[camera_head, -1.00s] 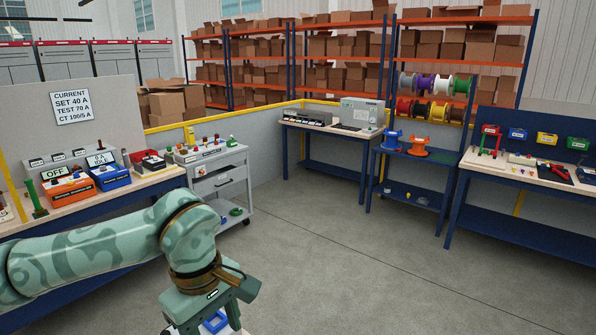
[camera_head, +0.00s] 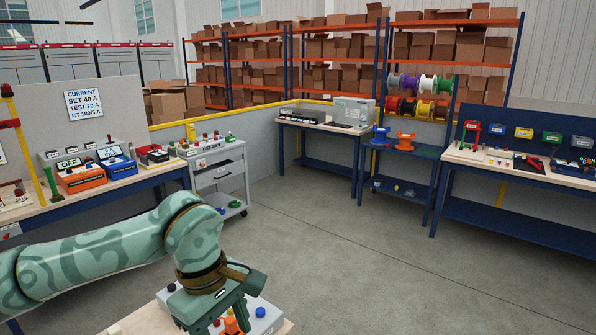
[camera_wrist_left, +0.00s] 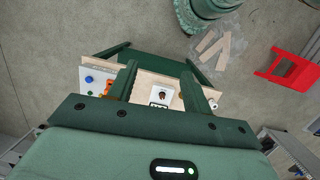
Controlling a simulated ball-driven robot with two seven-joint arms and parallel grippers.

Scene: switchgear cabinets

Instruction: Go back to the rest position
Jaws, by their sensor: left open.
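My left arm comes in from the left in the head view and bends down. Its gripper (camera_head: 212,322) hangs over a small wooden-topped stand (camera_head: 284,327), and its fingertips are partly cut off by the frame's lower edge. In the left wrist view the gripper (camera_wrist_left: 158,78) has its two dark green fingers well apart with nothing held between them. A white block with a dark knob (camera_wrist_left: 160,95) shows between the fingers, on the wooden top below. A grey box with coloured buttons (camera_wrist_left: 92,80) lies to the left there. My right gripper is not in view.
A workbench with an orange device (camera_head: 82,181) and a blue device (camera_head: 118,168) stands at left. A grey cart (camera_head: 218,176) is beside it. A bench with bins (camera_head: 520,170) is at right. The middle floor (camera_head: 340,250) is clear. A red stool (camera_wrist_left: 290,68) stands near the stand.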

